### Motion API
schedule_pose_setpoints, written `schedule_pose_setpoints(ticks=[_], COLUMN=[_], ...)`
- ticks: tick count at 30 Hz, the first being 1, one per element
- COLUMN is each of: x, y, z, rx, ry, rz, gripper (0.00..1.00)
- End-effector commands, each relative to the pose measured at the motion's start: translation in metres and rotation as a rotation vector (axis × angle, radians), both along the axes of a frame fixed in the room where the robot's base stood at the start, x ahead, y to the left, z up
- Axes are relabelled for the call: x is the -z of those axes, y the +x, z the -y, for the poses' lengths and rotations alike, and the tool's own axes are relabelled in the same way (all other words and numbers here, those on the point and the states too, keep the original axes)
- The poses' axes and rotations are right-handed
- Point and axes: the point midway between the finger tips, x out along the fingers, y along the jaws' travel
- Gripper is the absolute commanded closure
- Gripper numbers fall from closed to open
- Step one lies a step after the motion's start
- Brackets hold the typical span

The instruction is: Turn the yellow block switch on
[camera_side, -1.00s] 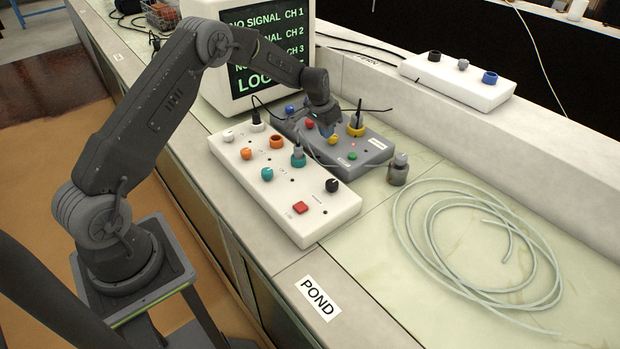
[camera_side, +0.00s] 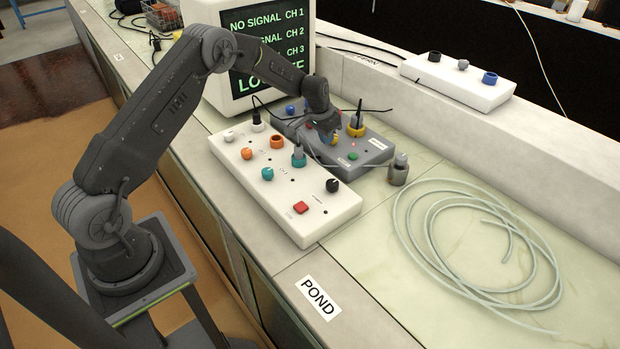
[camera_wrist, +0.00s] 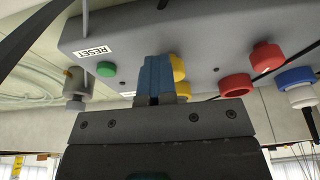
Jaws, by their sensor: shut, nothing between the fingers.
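The grey box (camera_side: 372,151) lies on the bench beyond the white box and carries coloured knobs and sockets. Its yellow knob (camera_wrist: 178,67), which looks like the yellow block switch, shows beside my fingers in the wrist view. It is partly hidden behind them, and I cannot tell whether they touch. In the side view the knob is mostly covered by the gripper. My gripper (camera_wrist: 155,78) has its blue fingers together with nothing between them, low over the grey box. The switch's on or off position is not readable.
A yellow socket (camera_side: 356,131) with a plug stands just right of my gripper. A red knob (camera_wrist: 265,57) and a green button (camera_wrist: 105,69) are on the same box. The white box (camera_side: 325,216) lies in front. A coiled hose (camera_side: 420,262) lies at right.

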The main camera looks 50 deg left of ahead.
Motion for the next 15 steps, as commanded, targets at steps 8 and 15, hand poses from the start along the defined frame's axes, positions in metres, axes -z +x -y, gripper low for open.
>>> schedule_pose_setpoints(ticks=[8, 15], x=[0.0089, 0.0090], y=[-0.0015, -0.0030], z=[0.0000, -0.0073], rx=[0.002, -0.002], ry=[0.000, 0.000], rz=[-0.004, -0.004], gripper=[1.00, 1.00])
